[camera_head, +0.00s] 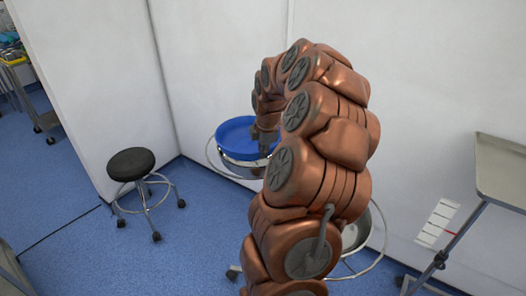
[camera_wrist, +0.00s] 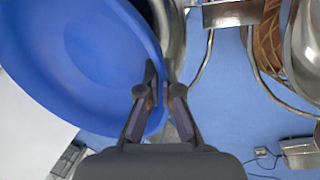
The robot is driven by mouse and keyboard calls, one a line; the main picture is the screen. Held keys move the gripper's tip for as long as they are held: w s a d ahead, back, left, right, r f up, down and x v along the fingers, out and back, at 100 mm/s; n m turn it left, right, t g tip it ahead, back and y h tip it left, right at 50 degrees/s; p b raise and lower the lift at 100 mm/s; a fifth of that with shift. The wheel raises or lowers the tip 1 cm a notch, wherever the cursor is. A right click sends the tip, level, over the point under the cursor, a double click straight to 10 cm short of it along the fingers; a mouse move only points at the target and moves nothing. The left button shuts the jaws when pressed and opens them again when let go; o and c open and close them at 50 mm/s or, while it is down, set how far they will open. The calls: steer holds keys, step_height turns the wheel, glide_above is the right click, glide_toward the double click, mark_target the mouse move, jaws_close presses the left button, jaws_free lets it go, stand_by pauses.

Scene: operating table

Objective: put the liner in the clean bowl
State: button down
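The liner is a shallow blue dish; in the head view the liner (camera_head: 235,132) is at or just above the left metal bowl (camera_head: 243,170), and I cannot tell if they touch. In the wrist view the liner (camera_wrist: 85,60) fills the upper left and hides most of a metal bowl (camera_wrist: 172,35). My gripper (camera_wrist: 158,92) has one finger over the liner's inside and one outside its rim, closed on the rim. In the head view my gripper (camera_head: 265,142) is partly hidden by my arm. Another metal bowl (camera_head: 355,236) shows behind my arm; it also shows in the wrist view (camera_wrist: 303,45). No mark tells which bowl is clean.
Wire rings surround both bowls. A black stool (camera_head: 131,165) stands at left. A metal tray table (camera_head: 502,170) stands at right. White walls are close behind the bowls. Blue floor is free between stool and bowls.

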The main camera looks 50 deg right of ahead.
steer(key=shift+f, duration=0.5)
steer(key=c, duration=1.3)
jaws_free()
steer(key=shift+r, duration=0.6)
steer(key=v, duration=1.2)
steer(key=shift+b, duration=0.35)
